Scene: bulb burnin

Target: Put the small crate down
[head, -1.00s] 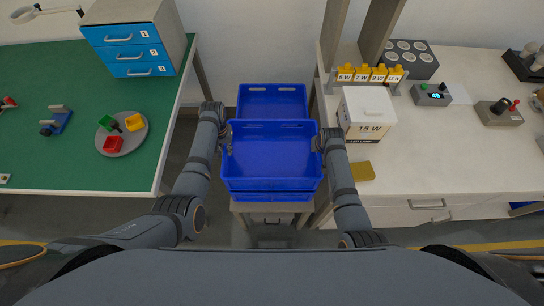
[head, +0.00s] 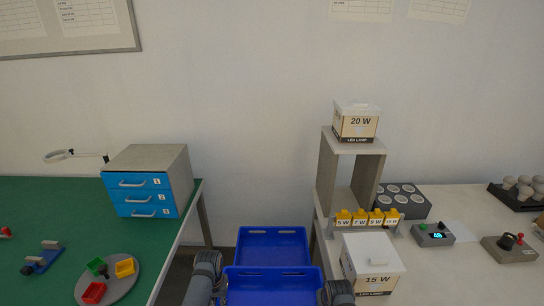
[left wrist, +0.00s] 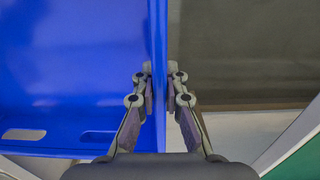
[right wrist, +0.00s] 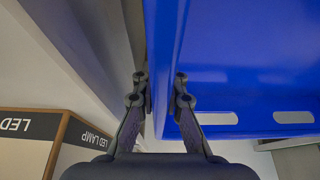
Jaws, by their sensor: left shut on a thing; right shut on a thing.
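A blue crate (head: 272,285) is in front of me at the bottom of the head view, its near part cut off by the picture edge. My left gripper (left wrist: 160,85) is shut on the wall of this crate at its left side. My right gripper (right wrist: 160,88) is shut on the opposite wall at its right side. The crate's inside looks empty in the part that shows. Another blue crate (head: 272,236) shows just behind it. What lies under the held crate is hidden in the head view now.
A green-topped bench (head: 30,200) with a drawer unit (head: 145,180) stands on the left. A white bench (head: 460,280) on the right carries a 15 W lamp box (head: 373,264), a grey shelf stand (head: 328,172) and devices. The crates sit in the gap between the benches.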

